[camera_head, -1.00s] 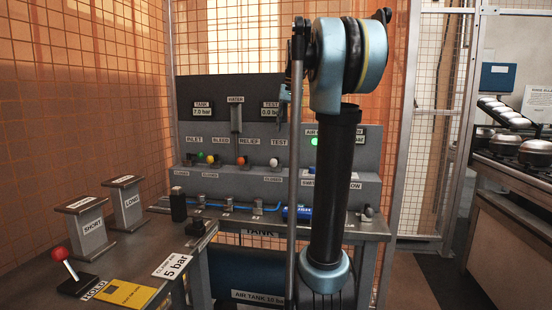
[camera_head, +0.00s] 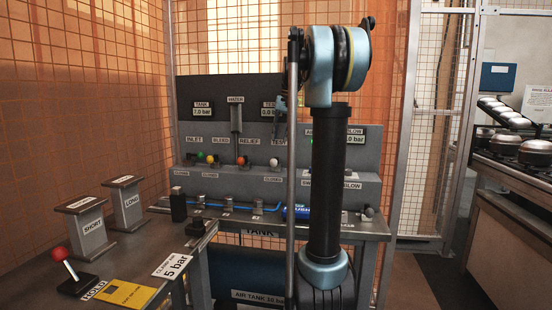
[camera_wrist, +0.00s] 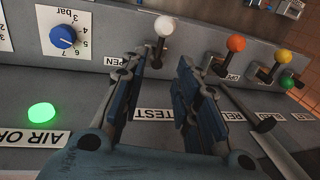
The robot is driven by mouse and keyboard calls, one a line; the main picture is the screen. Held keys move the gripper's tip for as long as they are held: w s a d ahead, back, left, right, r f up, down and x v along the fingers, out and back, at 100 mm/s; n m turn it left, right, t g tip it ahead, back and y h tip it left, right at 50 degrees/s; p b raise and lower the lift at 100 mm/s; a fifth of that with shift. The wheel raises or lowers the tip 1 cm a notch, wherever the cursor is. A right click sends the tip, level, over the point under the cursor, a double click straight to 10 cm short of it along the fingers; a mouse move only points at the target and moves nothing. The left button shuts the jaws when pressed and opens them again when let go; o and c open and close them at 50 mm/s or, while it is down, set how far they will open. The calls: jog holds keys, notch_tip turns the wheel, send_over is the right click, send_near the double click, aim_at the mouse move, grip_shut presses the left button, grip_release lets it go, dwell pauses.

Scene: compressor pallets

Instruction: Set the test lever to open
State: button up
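The test lever has a white ball knob (camera_wrist: 163,26) and a short dark stem. It stands on the grey panel by the TEST label (camera_wrist: 152,114), with an OPEN label (camera_wrist: 115,62) to its left in the wrist view. In the head view the white knob (camera_head: 274,162) is above a CLOSED label. My gripper (camera_wrist: 161,63) is open and empty, its two blue-padded fingers apart. The lever shows in the gap just past the fingertips, closer to the left finger; I cannot tell whether they touch.
Orange (camera_wrist: 236,43), yellow (camera_wrist: 282,57) and green (camera_wrist: 287,79) knobs stand in a row to the right in the wrist view. A blue dial (camera_wrist: 63,37) and a lit green light (camera_wrist: 41,116) are to the left. A red-knobbed lever (camera_head: 60,254) stands on the front-left bench.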

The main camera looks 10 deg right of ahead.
aim_at(275, 162)
jog(key=f, duration=0.3)
jog(key=a+f, duration=0.1)
jog(key=f, duration=0.5)
jog(key=shift+w+a, duration=0.3)
jog(key=shift+a, duration=0.05)
grip_shut()
